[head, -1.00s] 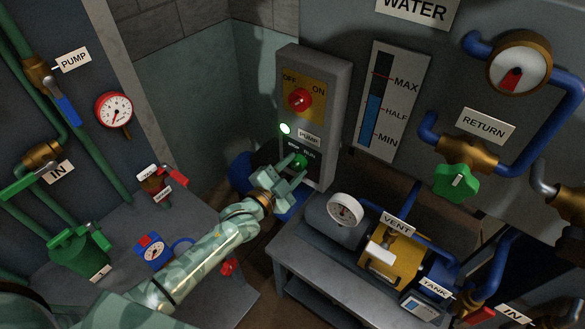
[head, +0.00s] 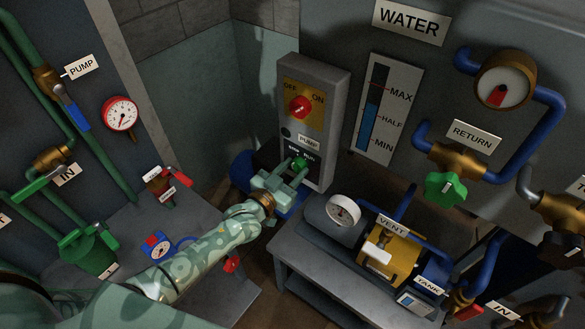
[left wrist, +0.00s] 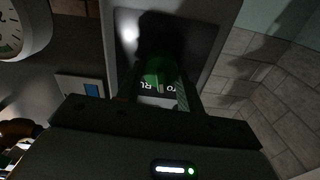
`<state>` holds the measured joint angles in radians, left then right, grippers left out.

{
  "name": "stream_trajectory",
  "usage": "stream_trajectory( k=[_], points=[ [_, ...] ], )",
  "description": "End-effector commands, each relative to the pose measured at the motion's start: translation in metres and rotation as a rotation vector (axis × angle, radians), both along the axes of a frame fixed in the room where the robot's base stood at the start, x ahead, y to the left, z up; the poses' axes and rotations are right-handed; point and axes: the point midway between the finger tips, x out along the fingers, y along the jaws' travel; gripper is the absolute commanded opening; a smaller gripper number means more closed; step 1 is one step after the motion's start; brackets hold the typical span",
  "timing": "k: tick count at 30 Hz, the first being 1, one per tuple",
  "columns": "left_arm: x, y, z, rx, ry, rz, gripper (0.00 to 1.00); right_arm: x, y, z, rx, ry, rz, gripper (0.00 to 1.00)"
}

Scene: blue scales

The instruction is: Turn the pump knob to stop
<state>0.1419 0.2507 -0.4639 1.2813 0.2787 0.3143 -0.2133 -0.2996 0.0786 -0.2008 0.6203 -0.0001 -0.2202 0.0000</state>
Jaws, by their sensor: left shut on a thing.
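The pump panel (head: 325,130) is a tall grey box on the back wall with a small "PUMP" label. The knob's exact pointing is hard to tell. The lamp (head: 286,132) above it is dark. My right gripper is out of view.
A red OFF/ON switch (head: 300,106) is higher on the same panel. A level gauge (head: 388,108) hangs to its right. A bench (head: 300,265) with a tank and yellow pump stands at right. Green pipes and valves (head: 85,245) fill the left.

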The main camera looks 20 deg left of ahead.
Motion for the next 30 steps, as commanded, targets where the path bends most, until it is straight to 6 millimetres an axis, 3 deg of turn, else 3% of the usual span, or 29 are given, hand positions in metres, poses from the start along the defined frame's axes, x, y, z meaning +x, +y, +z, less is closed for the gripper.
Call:
stream_trajectory(
  k=[13,30],
  points=[
    [0.0000,0.0007,-0.0006,-0.228,0.085,0.000,0.15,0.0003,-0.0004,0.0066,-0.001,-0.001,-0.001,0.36],
    [0.0000,0.0008,-0.0009,-0.268,0.099,0.000,0.15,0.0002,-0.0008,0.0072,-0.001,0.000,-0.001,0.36]
  ],
)
